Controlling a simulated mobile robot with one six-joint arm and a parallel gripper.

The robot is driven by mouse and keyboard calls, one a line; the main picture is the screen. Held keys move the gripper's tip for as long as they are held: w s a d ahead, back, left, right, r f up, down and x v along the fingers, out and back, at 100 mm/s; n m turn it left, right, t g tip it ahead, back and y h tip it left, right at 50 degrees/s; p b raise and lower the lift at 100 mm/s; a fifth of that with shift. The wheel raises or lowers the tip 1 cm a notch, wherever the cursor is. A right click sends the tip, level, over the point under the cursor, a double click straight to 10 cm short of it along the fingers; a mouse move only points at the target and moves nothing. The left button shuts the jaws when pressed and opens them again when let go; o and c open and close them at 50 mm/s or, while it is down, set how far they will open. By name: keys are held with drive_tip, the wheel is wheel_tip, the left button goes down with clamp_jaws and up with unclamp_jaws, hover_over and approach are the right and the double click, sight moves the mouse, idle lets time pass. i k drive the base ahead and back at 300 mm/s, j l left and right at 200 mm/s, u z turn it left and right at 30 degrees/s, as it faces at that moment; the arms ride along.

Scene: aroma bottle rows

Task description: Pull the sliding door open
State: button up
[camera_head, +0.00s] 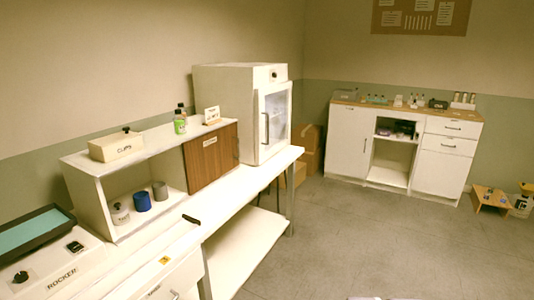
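The sliding door is most likely the brown wood-grain panel (211,157) on the front of a low white cabinet (130,149) on the bench. It covers the cabinet's right part and has a small pale label. The left part of the cabinet is open. A pale labelled jar (119,213), a blue cup (142,201) and a grey cup (160,190) stand inside it. What is behind the panel is hidden.
A white glass-door cabinet (225,100) stands right of the panel. A box (117,145) and bottles (181,121) sit on the low cabinet. A rocker (62,262) stands at front left. The grey floor (380,240) is largely clear; a far counter (347,143) stands beyond.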

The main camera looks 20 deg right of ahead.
sight(209, 157)
drive_tip(key=i+l, duration=0.2)
drive_tip(key=i, duration=0.35)
drive_tip(key=i+l+u, duration=0.1)
drive_tip(key=i+l, duration=0.15)
drive_tip(key=i, duration=0.25)
drive_tip(key=i+l, duration=0.25)
drive_tip(key=i, duration=0.25)
drive_tip(key=i+l+u, duration=0.1)
drive_tip(key=i+l, duration=0.15)
drive_tip(key=i, duration=0.3)
drive_tip(key=i+l, duration=0.35)
drive_tip(key=i, duration=0.15)
drive_tip(key=j+u, duration=0.05)
